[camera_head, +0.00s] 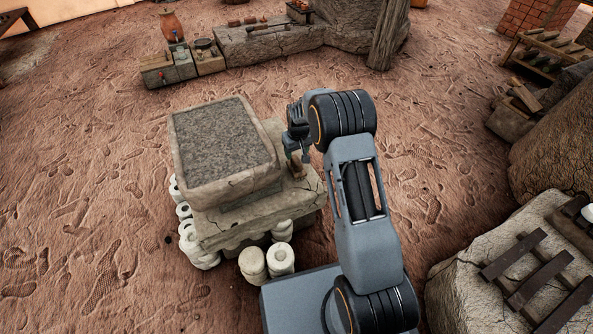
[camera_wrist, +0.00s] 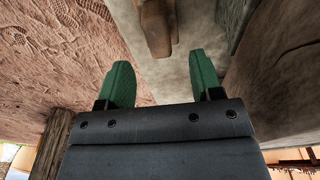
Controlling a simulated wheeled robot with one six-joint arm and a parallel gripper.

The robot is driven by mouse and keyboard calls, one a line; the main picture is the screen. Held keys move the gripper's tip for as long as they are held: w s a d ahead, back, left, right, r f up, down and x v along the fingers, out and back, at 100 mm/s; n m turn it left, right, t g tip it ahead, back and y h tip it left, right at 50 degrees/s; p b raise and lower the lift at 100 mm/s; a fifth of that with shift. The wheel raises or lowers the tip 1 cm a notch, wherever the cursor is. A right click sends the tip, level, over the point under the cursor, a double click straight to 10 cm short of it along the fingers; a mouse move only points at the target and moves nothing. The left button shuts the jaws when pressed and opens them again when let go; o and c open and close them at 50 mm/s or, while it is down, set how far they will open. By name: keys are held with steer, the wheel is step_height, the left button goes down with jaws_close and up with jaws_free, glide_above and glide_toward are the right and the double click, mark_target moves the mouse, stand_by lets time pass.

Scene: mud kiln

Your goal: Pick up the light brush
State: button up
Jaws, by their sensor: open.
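A brown wooden piece, seemingly the light brush (camera_wrist: 157,24), shows at the top of the wrist view on a pale stone surface. It lies beyond the fingertips, roughly in line with the gap between them, and is cut off by the frame edge. In the head view a small brown piece (camera_head: 298,171), likely the same thing, is on the stone ledge, partly hidden by my gripper. My gripper (camera_wrist: 161,72) is open and empty, its two green fingers apart. In the head view my gripper (camera_head: 297,152) is just above the ledge's right part. Bristles cannot be made out.
A raised stone basin (camera_head: 222,145) with grey rough fill stands left of my gripper on the stone ledge (camera_head: 255,214). Pale cylinders (camera_head: 253,264) stand around its base. A rock with dark slats (camera_head: 514,256) is at right. Open sandy ground lies behind.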

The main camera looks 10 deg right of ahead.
mark_target(296, 159)
steer(key=shift+w+f+b, duration=0.15)
steer(key=shift+f+b, duration=0.65)
steer(key=shift+f, duration=0.7)
steer(key=shift+w+f+b, duration=0.1)
steer(key=shift+f+b, duration=0.7)
steer(key=shift+f, duration=0.65)
steer(key=c, duration=1.1)
